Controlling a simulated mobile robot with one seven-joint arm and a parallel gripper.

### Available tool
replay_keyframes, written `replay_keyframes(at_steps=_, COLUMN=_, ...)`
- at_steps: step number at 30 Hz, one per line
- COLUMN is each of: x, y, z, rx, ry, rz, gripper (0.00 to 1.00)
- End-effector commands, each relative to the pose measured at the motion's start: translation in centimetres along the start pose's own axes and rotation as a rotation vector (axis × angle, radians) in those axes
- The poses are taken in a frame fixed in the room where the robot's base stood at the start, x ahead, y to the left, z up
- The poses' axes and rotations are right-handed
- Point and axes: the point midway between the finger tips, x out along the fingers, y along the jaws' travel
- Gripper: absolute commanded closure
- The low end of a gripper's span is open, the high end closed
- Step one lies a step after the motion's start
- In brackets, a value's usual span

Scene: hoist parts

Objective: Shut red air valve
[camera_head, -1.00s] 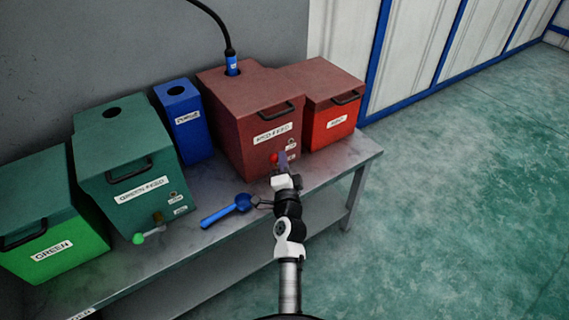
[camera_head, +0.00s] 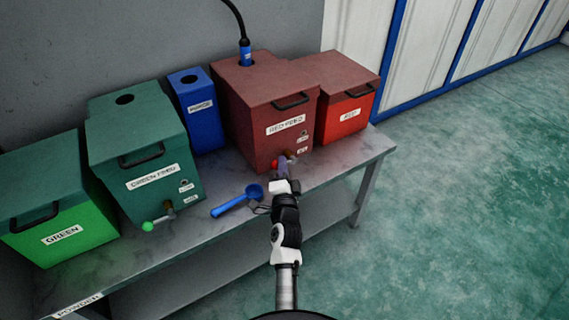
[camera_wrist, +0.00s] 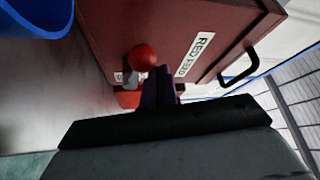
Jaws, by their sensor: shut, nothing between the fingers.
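The red air valve shows as a red knob (camera_head: 275,164) low on the front of the dark red box labelled RED FEED (camera_head: 262,110). In the wrist view the red knob (camera_wrist: 141,57) sits on a short grey stem, left of the fingers. My gripper (camera_head: 288,160) is at the valve, just right of the knob in the head view. Its dark fingers (camera_wrist: 158,88) are shut with nothing between them. They look very close to the knob and stem; I cannot tell whether they touch. My gripper partly hides the valve body.
A blue scoop (camera_head: 237,202) lies on the grey bench (camera_head: 215,228) left of my gripper. The green feed box (camera_head: 140,150) has a green-knobbed valve (camera_head: 149,226). A green box (camera_head: 60,215), blue box (camera_head: 197,108) and bright red box (camera_head: 347,115) stand alongside. Floor at right is clear.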

Motion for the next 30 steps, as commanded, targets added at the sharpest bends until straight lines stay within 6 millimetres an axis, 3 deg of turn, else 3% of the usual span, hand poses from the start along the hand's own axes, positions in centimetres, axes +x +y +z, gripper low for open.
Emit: replay_keyframes(at_steps=30, x=-0.29, y=0.90, z=0.50, rx=0.000, ry=0.000, rz=0.000, gripper=1.00)
